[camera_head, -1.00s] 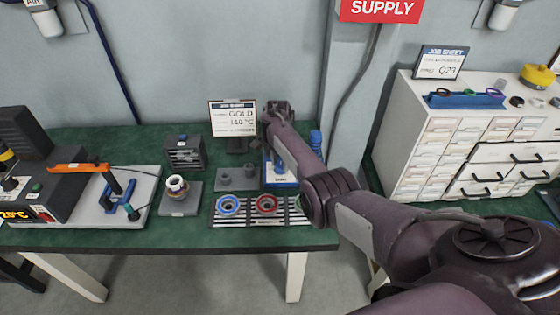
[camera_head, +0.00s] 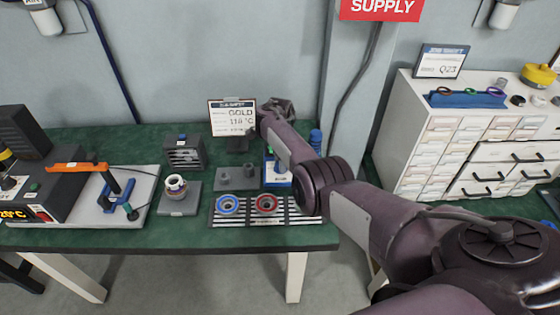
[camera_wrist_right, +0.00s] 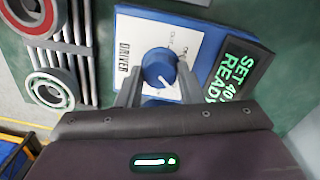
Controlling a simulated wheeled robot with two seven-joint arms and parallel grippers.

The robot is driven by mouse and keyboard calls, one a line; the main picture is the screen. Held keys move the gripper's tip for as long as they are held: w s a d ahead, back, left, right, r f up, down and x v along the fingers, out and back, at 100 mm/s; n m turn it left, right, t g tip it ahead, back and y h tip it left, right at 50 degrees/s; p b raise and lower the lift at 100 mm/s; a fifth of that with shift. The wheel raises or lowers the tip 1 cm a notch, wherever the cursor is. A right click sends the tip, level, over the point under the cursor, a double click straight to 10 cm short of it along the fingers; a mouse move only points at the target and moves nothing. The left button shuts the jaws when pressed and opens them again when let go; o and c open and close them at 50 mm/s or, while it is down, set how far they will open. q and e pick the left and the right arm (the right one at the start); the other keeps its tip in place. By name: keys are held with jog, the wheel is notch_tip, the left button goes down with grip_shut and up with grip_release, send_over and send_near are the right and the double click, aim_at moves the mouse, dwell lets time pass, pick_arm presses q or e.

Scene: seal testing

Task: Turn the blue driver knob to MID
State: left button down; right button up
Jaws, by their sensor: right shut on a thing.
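The blue driver knob (camera_wrist_right: 158,68) is on the white face of the blue driver box (camera_wrist_right: 218,42), in the right wrist view. A white pointer line shows on the knob; the printing around it is too small or too covered to read fully. My right gripper (camera_wrist_right: 159,78) is shut on the knob, one finger on each side. In the head view the driver box (camera_head: 269,179) is partly hidden behind my right arm, and the knob's setting cannot be read there. My left gripper is not in view.
A dark display (camera_wrist_right: 238,72) with green text beginning "SET 40" is beside the driver face. A rack (camera_head: 243,221) with blue and red rings is in front of the box. A job sheet (camera_head: 232,118) stands behind. A blue bottle (camera_head: 315,139) is close to my arm.

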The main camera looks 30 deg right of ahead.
dwell(0.3)
jog(key=o, duration=1)
jog(key=shift+c, duration=0.2)
jog(key=shift+r, duration=0.1)
notch_tip(320, 180, up, 8)
jog(key=shift+w+d+f+p, duration=0.1)
jog(key=shift+w+f+p, duration=0.1)
jog(key=shift+p, duration=0.35)
jog(key=shift+s+f, duration=0.1)
